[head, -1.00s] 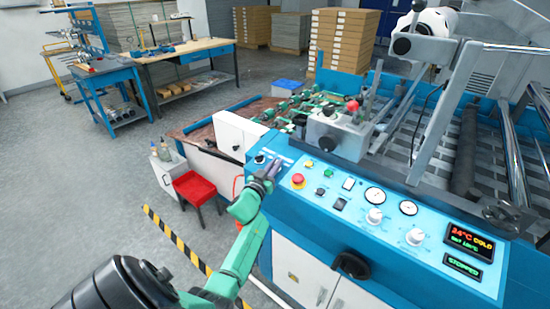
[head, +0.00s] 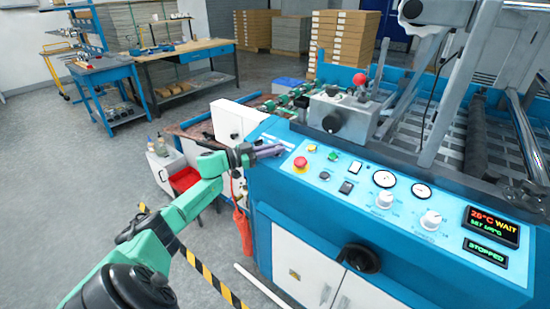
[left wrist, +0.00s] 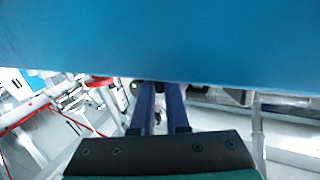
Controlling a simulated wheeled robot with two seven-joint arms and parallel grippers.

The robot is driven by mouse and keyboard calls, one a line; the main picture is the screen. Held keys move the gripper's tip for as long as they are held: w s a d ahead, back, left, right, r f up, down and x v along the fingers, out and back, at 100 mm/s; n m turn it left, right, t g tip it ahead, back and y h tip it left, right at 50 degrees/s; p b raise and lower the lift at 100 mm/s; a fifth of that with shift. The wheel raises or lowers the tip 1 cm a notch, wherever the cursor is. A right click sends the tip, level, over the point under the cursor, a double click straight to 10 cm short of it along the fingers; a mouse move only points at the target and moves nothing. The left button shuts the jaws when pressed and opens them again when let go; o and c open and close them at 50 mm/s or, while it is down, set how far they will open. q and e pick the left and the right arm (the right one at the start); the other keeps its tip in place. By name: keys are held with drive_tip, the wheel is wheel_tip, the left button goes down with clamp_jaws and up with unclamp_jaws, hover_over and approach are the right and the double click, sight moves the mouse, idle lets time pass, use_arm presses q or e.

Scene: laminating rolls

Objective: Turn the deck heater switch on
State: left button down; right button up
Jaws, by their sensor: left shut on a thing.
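The blue control panel (head: 330,205) of the laminating machine fills the right half of the head view. My left gripper (head: 270,151) is at the panel's left end, its purple fingers lying level over the panel edge. In the left wrist view the two fingers (left wrist: 161,92) are close together, with a small dark part, seemingly the deck heater switch (left wrist: 160,98), between their tips. The fingers and the arm hide most of that switch in the head view. The display (head: 492,228) reads 26°C WAIT, and a lower display (head: 486,252) reads STOPPED. My right gripper is not in view.
A red emergency button (head: 300,163), gauges (head: 384,179) and white knobs (head: 384,200) sit right of my left gripper. A white box (head: 238,120) stands just behind it. A red stool (head: 186,180) is on the floor to the left.

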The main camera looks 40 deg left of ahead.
use_arm(q)
drive_tip(key=shift+d+f+h, duration=0.1)
drive_tip(key=shift+f+h, duration=0.15)
drive_tip(key=shift+h, duration=0.05)
drive_tip(key=c, duration=0.9)
unclamp_jaws()
drive_tip(key=shift+w, duration=0.15)
drive_tip(key=v, duration=1.4)
drive_tip(key=shift+s+r, duration=0.2)
